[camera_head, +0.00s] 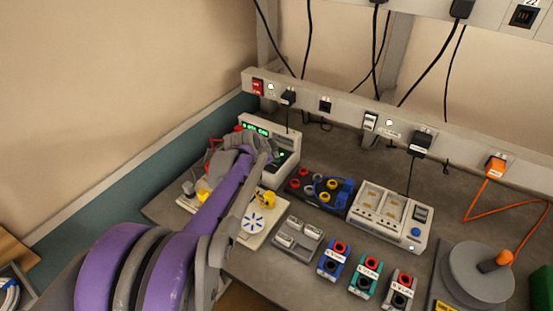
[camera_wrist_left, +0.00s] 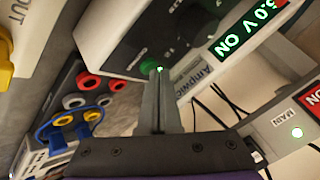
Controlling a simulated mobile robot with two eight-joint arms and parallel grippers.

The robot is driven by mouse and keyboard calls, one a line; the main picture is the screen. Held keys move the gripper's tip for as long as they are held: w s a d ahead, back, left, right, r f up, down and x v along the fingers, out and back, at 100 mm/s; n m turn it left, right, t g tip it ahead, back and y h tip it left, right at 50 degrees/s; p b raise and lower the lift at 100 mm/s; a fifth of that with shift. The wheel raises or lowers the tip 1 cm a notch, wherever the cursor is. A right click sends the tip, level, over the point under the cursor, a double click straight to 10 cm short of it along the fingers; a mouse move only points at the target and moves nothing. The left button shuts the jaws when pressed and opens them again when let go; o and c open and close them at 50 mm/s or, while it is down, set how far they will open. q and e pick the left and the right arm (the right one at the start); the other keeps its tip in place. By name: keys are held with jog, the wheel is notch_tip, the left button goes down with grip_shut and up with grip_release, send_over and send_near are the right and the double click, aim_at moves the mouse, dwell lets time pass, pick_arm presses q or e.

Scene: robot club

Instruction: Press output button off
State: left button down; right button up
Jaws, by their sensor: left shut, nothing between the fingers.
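The power supply (camera_head: 289,141) is a pale box with a dark front and a green-lit display, at the back left of the bench. In the left wrist view its display (camera_wrist_left: 250,35) reads "5.0 V ON". A green-lit output button (camera_wrist_left: 149,63) shows on its dark front (camera_wrist_left: 140,45). My left gripper (camera_wrist_left: 158,73) is shut and empty, with its fingertips right at the button and partly covering it; I cannot tell whether they touch. In the head view the left gripper (camera_head: 270,152) is in front of the power supply. My right gripper is not in view.
A socket rail (camera_head: 345,108) with a red switch (camera_head: 257,86) runs behind the bench. Red, grey and yellow connectors (camera_wrist_left: 90,102) lie beside the supply. A meter box (camera_head: 390,216), several coloured terminal blocks (camera_head: 366,278) and a grey spool (camera_head: 477,268) stand to the right.

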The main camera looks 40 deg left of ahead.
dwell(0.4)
pick_arm(q)
jog(key=shift+r+p, duration=0.35)
jog(key=shift+r, duration=0.05)
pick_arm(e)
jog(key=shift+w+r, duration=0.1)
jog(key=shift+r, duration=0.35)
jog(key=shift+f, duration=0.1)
pick_arm(q)
jog(key=shift+r, duration=0.4)
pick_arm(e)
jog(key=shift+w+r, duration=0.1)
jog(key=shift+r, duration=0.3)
pick_arm(q)
jog(key=shift+r+p, duration=1.75)
jog(key=shift+r, duration=0.9)
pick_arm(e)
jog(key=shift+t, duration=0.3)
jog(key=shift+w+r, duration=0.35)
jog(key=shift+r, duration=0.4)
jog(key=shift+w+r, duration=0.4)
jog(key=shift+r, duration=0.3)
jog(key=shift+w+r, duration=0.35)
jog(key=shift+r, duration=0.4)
pick_arm(q)
jog(key=shift+w+f, duration=0.1)
jog(key=shift+f, duration=0.05)
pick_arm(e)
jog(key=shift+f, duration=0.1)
